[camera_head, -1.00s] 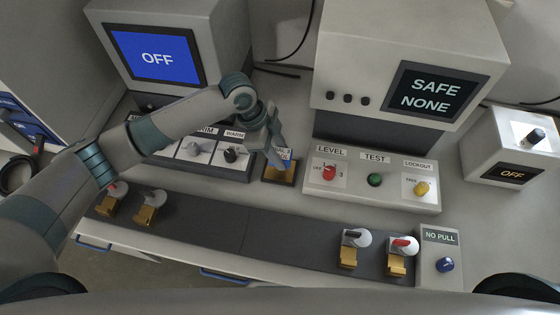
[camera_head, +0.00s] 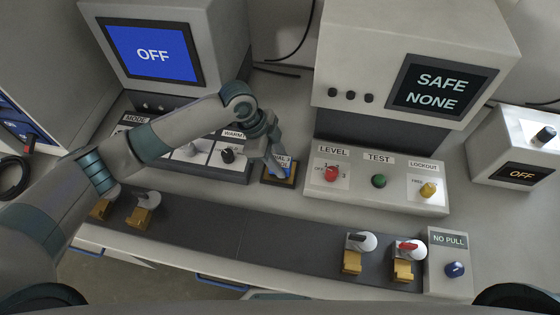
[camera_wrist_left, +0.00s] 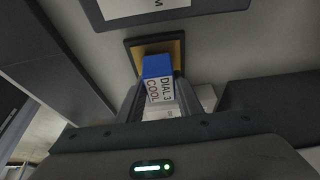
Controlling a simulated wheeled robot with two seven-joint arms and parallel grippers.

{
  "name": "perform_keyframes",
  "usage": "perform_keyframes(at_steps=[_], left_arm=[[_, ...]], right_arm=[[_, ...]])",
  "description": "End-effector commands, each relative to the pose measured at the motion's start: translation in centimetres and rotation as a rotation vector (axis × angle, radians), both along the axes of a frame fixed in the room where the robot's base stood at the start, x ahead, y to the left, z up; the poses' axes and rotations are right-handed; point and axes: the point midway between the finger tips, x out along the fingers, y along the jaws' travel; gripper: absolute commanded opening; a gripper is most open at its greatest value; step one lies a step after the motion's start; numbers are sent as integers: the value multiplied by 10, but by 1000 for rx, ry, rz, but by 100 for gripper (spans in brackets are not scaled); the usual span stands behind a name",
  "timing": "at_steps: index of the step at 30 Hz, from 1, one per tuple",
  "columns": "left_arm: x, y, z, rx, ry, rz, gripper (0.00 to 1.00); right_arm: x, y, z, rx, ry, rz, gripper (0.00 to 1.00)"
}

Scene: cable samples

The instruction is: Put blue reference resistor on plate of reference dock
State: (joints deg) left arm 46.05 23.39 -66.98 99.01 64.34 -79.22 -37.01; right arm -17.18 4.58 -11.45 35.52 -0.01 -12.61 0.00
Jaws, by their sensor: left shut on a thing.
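The blue reference resistor is a small blue block (camera_wrist_left: 156,66) with a white label reading "DIAL 3 COOL". My left gripper (camera_wrist_left: 155,98) is shut on it, with a finger on each side. In the wrist view the block overlaps the plate of the reference dock, a gold square in a dark frame (camera_wrist_left: 129,51). In the head view my left gripper (camera_head: 277,163) is over this dock (camera_head: 279,181) and partly hides it. I cannot tell whether the block touches the plate. My right gripper is not in view.
The dock stands between the dial panel (camera_head: 228,155) on the left and the LEVEL/TEST/LOCKOUT panel (camera_head: 380,200) on the right. A dark rail (camera_head: 240,232) with several clamped samples runs along the front. A NO PULL box (camera_head: 450,265) stands at its right end.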

Motion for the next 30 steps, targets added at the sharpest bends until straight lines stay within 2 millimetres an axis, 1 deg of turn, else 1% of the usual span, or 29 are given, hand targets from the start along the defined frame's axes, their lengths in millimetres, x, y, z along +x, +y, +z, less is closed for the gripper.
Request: perform_keyframes(at_steps=[4, 5, 6, 7, 15, 20, 26, 30], left_arm=[[0, 0, -3, -1, 0, 0, 2], [0, 0, -2, 0, 0, 0, 40], [0, 0, -2, 0, 0, 0, 49], [0, 0, -2, 0, 0, 0, 51], [0, 0, -2, 0, 0, 0, 51], [1, 1, 2, 0, -1, 0, 51], [3, 8, 20, -1, -3, -1, 51], [5, 17, 40, -1, -3, 0, 51]], right_arm=[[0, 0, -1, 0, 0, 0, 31], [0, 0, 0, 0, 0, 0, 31], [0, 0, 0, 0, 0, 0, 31], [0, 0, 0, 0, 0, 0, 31], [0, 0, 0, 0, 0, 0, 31], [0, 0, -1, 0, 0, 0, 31], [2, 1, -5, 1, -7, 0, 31], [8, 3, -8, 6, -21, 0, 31]])
